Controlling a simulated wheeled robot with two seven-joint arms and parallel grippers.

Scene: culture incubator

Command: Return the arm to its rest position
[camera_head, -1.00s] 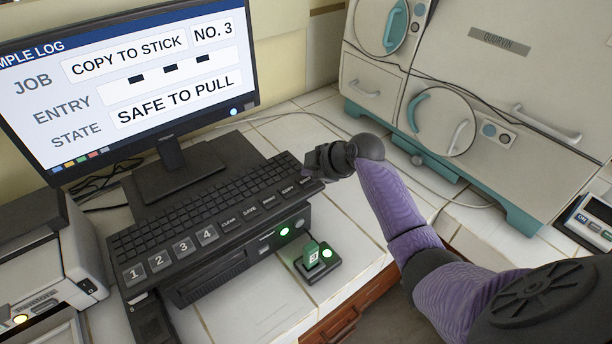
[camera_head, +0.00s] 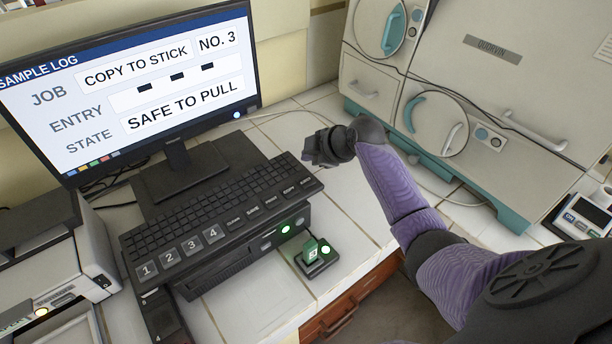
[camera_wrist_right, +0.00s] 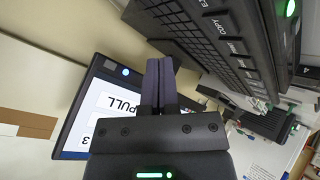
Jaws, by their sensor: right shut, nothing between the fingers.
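My right arm comes in from the lower right of the head view, with its purple sleeve over the counter. My right gripper (camera_head: 312,150) is beyond the right end of the keyboard, in the air and apart from it. In the right wrist view its two fingers (camera_wrist_right: 158,82) are together and empty. The black keyboard (camera_head: 215,215) lies on a black computer box (camera_head: 240,256) and also shows in the wrist view (camera_wrist_right: 205,40). The monitor (camera_head: 135,85) reads "COPY TO STICK", "NO. 3" and "SAFE TO PULL". My left gripper is not in view.
A green stick (camera_head: 311,248) stands in a small black dock with a lit green light. A cream incubator (camera_head: 490,90) with teal parts stands at the back right. A printer-like machine (camera_head: 55,255) is at left. Bare white tiles lie right of the keyboard.

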